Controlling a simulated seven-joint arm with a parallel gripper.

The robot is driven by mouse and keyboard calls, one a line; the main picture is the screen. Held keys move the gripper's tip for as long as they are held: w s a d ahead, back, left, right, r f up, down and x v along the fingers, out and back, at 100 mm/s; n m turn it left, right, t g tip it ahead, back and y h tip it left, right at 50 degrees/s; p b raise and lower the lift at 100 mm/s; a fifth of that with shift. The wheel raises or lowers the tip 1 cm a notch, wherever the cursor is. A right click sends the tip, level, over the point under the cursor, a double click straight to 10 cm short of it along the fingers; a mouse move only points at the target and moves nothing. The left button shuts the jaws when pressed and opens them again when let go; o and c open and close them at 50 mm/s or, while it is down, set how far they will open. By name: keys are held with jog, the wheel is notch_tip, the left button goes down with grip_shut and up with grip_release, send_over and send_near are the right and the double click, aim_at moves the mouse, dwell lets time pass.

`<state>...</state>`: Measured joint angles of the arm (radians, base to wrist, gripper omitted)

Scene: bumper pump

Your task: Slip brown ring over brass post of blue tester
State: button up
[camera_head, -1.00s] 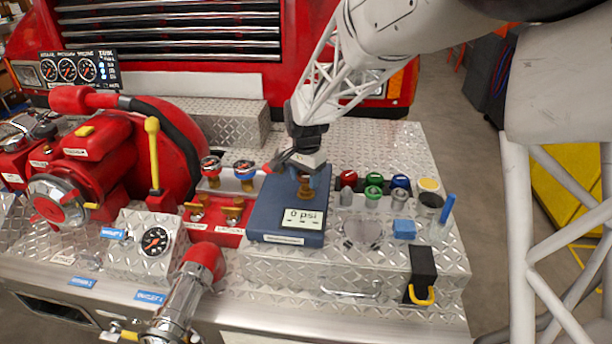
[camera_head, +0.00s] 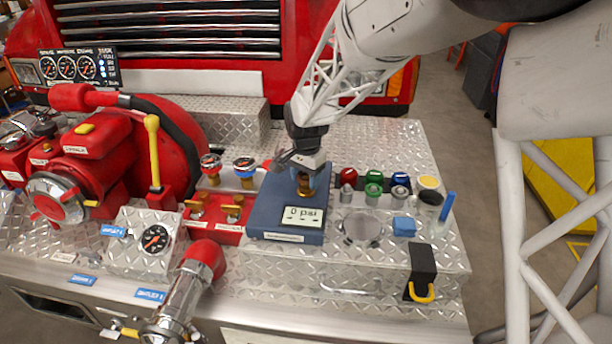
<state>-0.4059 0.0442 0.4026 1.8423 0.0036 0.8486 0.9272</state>
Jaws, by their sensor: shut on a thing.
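The blue tester (camera_head: 268,215) sits on the diamond-plate deck in the head view, its display reading 0 psi. Its brass post (camera_head: 304,193) stands on the top face, mostly hidden by my gripper. My gripper (camera_head: 305,179) points down over the post, its fingertips close above the tester. It is shut on the brown ring (camera_head: 304,182), a small dark brown patch between the fingers. The ring is in line with the post, at or just above its top. I cannot tell whether it is around the post.
Red, green and blue capped fittings (camera_head: 373,182) stand close to the right of the tester, with a dark cup (camera_head: 430,199) and blue block (camera_head: 404,226) beyond.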

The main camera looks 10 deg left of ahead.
jog(key=shift+f, duration=1.15)
dwell(1.4)
jog(key=o, duration=1.1)
jog(key=shift+o, duration=0.2)
jog(key=shift+r, duration=0.1)
jog(key=shift+r, duration=3.9)
